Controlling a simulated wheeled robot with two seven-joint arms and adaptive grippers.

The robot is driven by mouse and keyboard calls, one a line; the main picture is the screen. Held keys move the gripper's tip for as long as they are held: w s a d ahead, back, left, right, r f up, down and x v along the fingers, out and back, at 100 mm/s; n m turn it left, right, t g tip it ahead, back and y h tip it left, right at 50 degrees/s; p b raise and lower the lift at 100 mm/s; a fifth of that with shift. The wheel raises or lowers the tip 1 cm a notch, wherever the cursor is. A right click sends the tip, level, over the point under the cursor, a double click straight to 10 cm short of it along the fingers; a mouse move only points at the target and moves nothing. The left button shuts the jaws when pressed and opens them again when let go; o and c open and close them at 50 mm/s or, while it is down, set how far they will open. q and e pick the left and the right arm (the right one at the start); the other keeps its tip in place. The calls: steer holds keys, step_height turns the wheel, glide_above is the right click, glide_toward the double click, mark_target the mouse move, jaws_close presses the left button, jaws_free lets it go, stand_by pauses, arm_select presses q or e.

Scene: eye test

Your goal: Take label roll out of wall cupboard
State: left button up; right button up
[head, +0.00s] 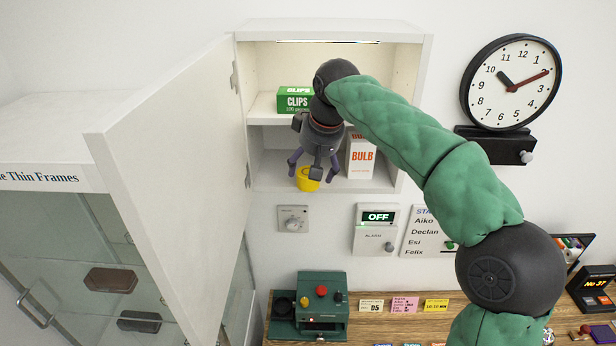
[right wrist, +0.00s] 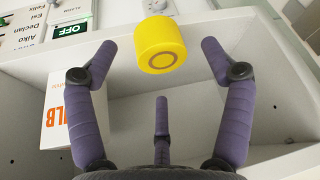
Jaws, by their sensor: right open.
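The wall cupboard (head: 428,50) hangs open, its white door (head: 165,150) swung out to the left. The label roll, a short yellow cylinder (head: 308,183), shows at the lower compartment's front edge in the head view, partly hidden by my gripper. In the right wrist view the label roll (right wrist: 160,45) is between the spread fingertips, with a gap on either side. My right gripper (head: 313,168) is open and empty, pointing down just above the roll; its purple fingers also show in the right wrist view (right wrist: 160,62). My left gripper is out of view.
A white bulb box (head: 361,158) stands right of the gripper in the lower compartment; it also shows in the right wrist view (right wrist: 62,115). A green clips box (head: 294,98) sits on the shelf above. A clock (head: 511,82) hangs at right. A green machine (head: 322,303) stands on the bench below.

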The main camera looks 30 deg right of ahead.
steer(key=shift+x, duration=2)
steer(key=shift+s, duration=0.1)
steer(key=c, duration=1.2)
